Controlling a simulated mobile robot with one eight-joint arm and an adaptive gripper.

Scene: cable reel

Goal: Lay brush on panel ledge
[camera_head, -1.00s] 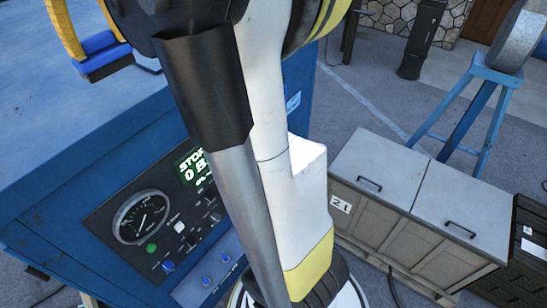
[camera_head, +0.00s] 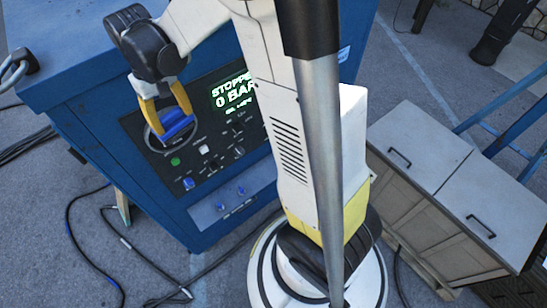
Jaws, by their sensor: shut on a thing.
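The panel is dark, on the front of a blue cabinet, with a green display reading "STOPPED 0 BAR". A blue-grey ledge (camera_head: 232,206) with small blue knobs sits below the panel, and my gripper is above and left of it.
The blue cabinet (camera_head: 75,55) has a broad top. My arm and a grey pole cross the middle. A low cabinet with grey lids (camera_head: 425,145) stands at right beside blue trestle legs (camera_head: 510,135). Black cables (camera_head: 105,240) lie on the floor at left.

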